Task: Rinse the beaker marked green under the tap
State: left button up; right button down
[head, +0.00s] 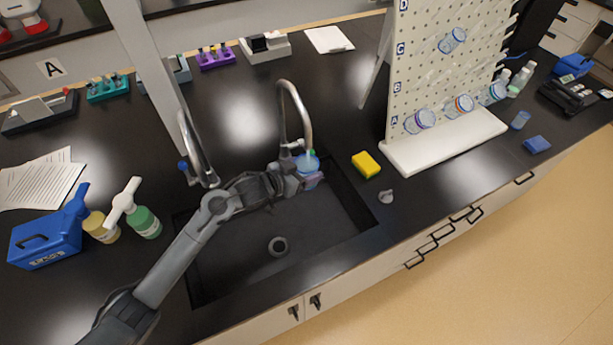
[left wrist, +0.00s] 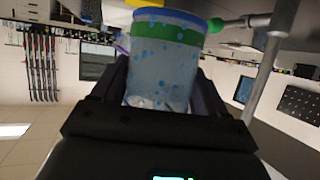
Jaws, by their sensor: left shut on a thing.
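The clear beaker with a green band (left wrist: 165,32) is between the fingers of my left gripper (left wrist: 155,105) in the left wrist view. Blue drops spot its wall. In the head view the bluish beaker (head: 307,166) is at the back right of the sink, below the spout of the right tap (head: 297,98). My left gripper (head: 295,180) is shut on it there. I cannot tell how far the beaker is tilted or whether water is running. A green-tipped lever (left wrist: 216,24) shows beside the beaker. My right gripper is not in view.
The sink (head: 330,225) has a drain (head: 278,246). A second tap (head: 196,150) stands left. A yellow sponge (head: 366,164) and a small grey item (head: 386,196) lie right of the sink. A pegboard (head: 435,80) holds several beakers. Bottles (head: 146,222) stand left.

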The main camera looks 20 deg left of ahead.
pick_arm(q)
jog(key=shift+r, duration=0.1)
dwell(0.3)
jog(key=shift+s+r+p, duration=0.1)
jog(key=shift+s+p, duration=0.35)
jog(key=shift+p, duration=0.05)
jog(key=s+r+p, duration=0.2)
jog(key=s+p, duration=0.8)
jog(key=s, duration=0.3)
jog(key=shift+r+p, duration=0.3)
jog(key=shift+r, duration=0.1)
jog(key=shift+s, duration=0.15)
jog(key=o, duration=0.5)
jog(key=c, duration=0.6)
jog(key=shift+o, duration=0.2)
